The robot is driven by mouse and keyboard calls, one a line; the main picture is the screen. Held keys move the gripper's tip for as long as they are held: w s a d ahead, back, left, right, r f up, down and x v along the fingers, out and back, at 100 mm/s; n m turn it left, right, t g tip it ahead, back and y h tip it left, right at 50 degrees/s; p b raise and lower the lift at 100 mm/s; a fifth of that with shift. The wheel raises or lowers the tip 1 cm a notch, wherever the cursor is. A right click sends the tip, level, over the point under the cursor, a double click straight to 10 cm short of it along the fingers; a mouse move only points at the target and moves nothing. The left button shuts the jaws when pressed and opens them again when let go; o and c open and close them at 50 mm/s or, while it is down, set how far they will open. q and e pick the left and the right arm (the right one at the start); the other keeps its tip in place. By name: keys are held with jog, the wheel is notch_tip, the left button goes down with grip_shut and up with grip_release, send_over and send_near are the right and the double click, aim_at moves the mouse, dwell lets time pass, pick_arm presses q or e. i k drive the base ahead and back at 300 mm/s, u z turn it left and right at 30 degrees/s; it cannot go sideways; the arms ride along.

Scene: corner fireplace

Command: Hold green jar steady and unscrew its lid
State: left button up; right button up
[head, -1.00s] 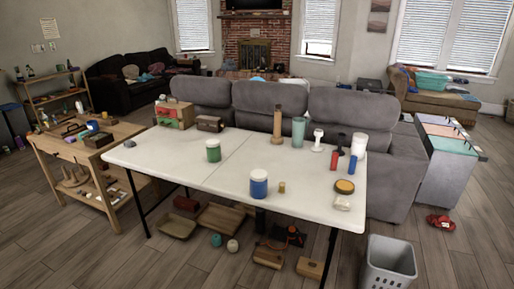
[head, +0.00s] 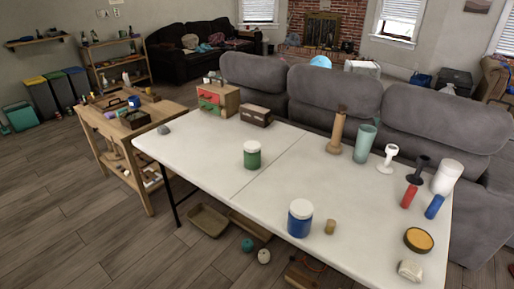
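The green jar (head: 252,159) stands upright on the left half of the white folding table (head: 215,172). Its white lid (head: 252,147) sits on top. A similar blue jar (head: 300,222) with a white lid stands nearer the front edge, to the right. Neither of my grippers shows in the head view, and nothing touches the green jar.
A small wooden cylinder (head: 330,227) stands beside the blue jar. Bottles and cylinders, including a teal cup (head: 364,143), stand at the right. A wooden box (head: 255,115) sits at the back. A grey sofa (head: 335,97) borders the far side. The table around the green jar is clear.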

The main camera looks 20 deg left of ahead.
aim_at(252, 161)
jog(key=u, duration=0.55)
jog(key=i, duration=0.75)
jog(key=u, duration=0.85)
